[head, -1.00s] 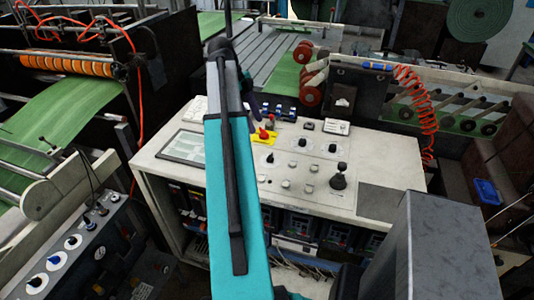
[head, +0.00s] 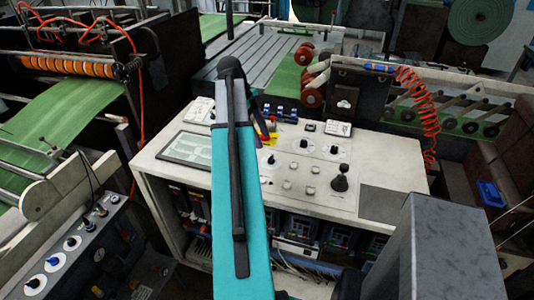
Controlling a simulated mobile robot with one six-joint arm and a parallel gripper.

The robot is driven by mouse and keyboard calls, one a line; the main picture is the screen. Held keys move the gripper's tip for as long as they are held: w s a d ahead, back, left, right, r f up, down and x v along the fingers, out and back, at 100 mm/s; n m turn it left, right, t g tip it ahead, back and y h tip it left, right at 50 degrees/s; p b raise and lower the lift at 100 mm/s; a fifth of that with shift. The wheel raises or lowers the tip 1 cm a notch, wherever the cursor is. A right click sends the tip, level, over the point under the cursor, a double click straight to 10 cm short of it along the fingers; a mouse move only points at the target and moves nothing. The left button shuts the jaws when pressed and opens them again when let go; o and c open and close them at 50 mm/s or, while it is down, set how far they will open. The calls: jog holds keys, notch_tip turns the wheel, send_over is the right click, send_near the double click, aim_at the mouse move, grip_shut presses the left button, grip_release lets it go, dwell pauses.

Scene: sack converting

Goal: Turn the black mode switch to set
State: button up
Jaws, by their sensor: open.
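The control desk (head: 380,150) has several black controls on its pale top. The frames do not show which is the mode switch, and labels are too small to read. A black knobbed lever (head: 340,178) stands nearer the front. My gripper (head: 262,122) is open, mostly hidden behind my teal arm, over the back left of the panel. It is left of both dials and appears apart from them.
A red switch (head: 272,126) with a yellow plate (head: 269,141) is partly covered by my gripper and arm. A screen (head: 184,147) lies at the desk's left. A red coiled hose (head: 418,100) hangs at right.

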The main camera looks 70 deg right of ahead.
aim_at(271, 157)
jog(key=shift+p+x, duration=1.1)
jog(key=shift+x, duration=2.9)
jog(key=c, duration=1)
jog(key=shift+w+a, duration=0.1)
jog(key=shift+a, duration=0.25)
jog(key=shift+c, duration=0.2)
jog(key=shift+d+f, duration=0.1)
jog(key=shift+d, duration=0.15)
